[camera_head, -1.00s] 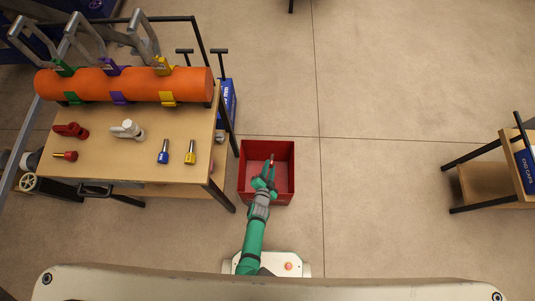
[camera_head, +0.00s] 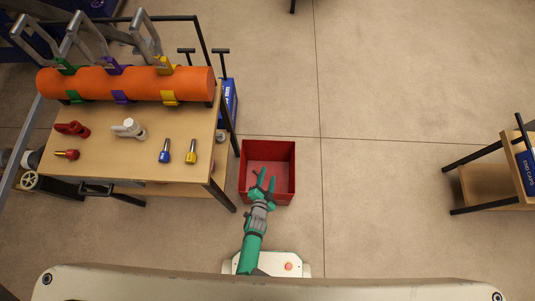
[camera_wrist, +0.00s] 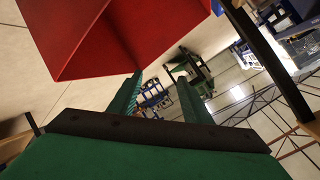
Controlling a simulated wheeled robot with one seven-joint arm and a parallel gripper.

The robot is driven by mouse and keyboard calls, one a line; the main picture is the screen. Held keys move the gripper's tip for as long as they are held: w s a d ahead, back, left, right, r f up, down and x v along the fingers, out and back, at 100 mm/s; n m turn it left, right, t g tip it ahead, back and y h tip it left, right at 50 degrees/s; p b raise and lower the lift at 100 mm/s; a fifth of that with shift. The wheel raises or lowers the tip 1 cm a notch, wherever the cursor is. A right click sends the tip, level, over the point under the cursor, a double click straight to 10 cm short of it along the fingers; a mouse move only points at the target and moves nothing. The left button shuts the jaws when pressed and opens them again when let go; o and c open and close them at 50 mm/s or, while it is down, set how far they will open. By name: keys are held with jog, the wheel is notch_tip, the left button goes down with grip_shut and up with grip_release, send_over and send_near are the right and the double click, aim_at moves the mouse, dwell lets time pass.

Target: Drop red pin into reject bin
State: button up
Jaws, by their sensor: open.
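The red reject bin (camera_head: 290,165) stands on the floor right of the table; it also shows in the wrist view (camera_wrist: 120,38). My gripper (camera_head: 265,173) is over the bin, its green fingers apart. In the wrist view nothing shows between the fingers (camera_wrist: 161,80). No pin is clearly visible in the bin; my gripper and the bin's front wall hide part of its inside. A red pin with a brass-coloured end (camera_head: 66,154) lies at the left of the table.
The wooden table (camera_head: 110,160) carries an orange pipe (camera_head: 140,85) in coloured clamps, a blue pin (camera_head: 164,152), a yellow pin (camera_head: 191,152), a red fitting (camera_head: 72,129) and a white fitting (camera_head: 128,129). A stand (camera_head: 490,185) is at the right. The floor between is clear.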

jog(key=shift+v, duration=2.6)
